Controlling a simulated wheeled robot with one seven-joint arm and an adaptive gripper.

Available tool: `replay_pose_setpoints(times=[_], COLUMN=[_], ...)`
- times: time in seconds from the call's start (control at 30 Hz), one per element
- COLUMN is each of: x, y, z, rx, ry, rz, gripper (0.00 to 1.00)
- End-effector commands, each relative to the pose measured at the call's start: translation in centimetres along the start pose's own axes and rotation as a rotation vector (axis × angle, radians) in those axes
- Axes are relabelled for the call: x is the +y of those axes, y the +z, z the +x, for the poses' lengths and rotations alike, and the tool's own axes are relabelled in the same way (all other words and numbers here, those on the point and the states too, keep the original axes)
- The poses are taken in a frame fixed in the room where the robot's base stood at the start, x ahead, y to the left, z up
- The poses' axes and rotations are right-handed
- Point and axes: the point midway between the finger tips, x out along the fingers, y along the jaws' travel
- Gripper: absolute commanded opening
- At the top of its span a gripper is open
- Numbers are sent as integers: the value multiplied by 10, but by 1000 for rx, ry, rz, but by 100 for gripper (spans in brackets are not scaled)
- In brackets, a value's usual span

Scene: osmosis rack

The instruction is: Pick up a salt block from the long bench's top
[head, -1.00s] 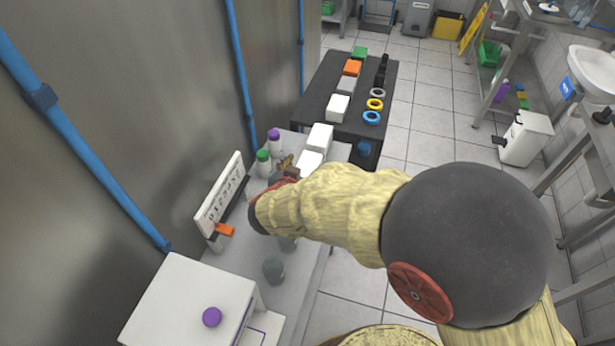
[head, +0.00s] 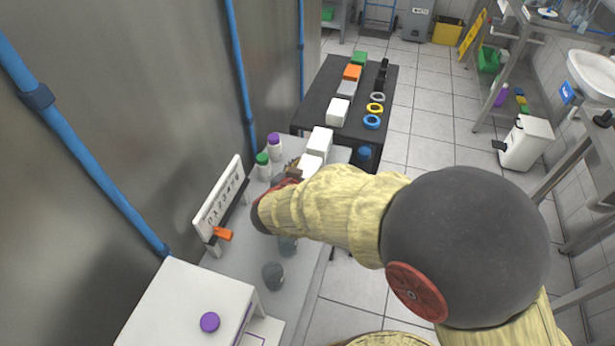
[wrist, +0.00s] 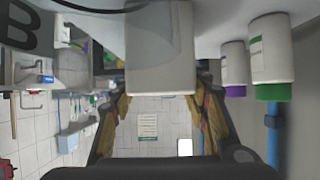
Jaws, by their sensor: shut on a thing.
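My gripper (head: 291,170) is over the far part of the grey bench top (head: 305,255), its fingers partly hidden by my arm in the head view. In the wrist view my gripper (wrist: 162,104) is shut on a white salt block (wrist: 160,78), with one finger at each side. The held block (head: 312,165) shows just right of the gripper in the head view. Another white block (head: 320,141) stands right behind it. I cannot tell whether the held block is clear of the bench.
A green-capped bottle (head: 263,167) and a purple-capped bottle (head: 274,147) stand left of the gripper. A lettered sign (head: 218,199) and dark round pieces (head: 272,276) are nearer. A dark table (head: 312,109) beyond holds blocks and rings. Open floor lies right.

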Motion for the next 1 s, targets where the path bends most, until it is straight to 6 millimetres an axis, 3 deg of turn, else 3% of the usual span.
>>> replay_pose_setpoints(times=[0.57,1.0], x=[1,0], y=[4,1], z=[1,0], rx=[-5,-1], ry=[1,0], rz=[-5,-2], gripper=[0,0])
